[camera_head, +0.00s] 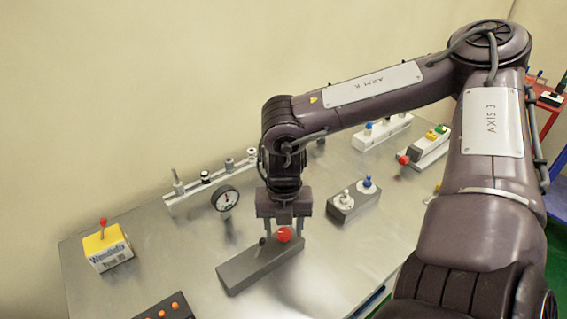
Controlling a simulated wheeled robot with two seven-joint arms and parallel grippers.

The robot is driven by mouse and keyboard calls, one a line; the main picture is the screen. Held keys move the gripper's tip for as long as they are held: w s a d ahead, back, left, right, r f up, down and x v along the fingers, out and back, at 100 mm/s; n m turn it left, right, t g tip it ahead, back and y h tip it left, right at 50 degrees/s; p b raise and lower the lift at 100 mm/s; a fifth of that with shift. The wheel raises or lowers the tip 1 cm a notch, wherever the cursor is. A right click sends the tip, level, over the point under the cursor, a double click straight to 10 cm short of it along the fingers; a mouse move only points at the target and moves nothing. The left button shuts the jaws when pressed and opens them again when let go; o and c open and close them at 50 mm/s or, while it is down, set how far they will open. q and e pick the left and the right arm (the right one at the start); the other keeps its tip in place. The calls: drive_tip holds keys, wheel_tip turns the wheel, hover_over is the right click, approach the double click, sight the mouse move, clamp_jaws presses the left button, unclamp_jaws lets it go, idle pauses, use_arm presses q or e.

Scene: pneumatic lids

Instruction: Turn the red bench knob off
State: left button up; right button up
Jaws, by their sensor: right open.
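The red bench knob (284,234) sits on top of a dark grey block (250,269) on the metal bench, with a small dark peg (262,242) beside it to the left. My right gripper (285,230) points down over the block, with its open fingers around or just behind the red knob. I cannot tell whether the fingers touch the knob. The knob's front face shows a pale mark. My left gripper is out of view.
A pressure gauge (226,199) and a white rail with fittings (181,202) stand behind. A yellow-and-white box (107,247) is at left. A grey block with a blue knob (353,205) is at right. An orange-button panel (165,309) is in front. Bare bench (190,245) lies left.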

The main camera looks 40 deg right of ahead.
drive_tip(key=shift+c, duration=1.2)
drive_tip(key=c, duration=0.7)
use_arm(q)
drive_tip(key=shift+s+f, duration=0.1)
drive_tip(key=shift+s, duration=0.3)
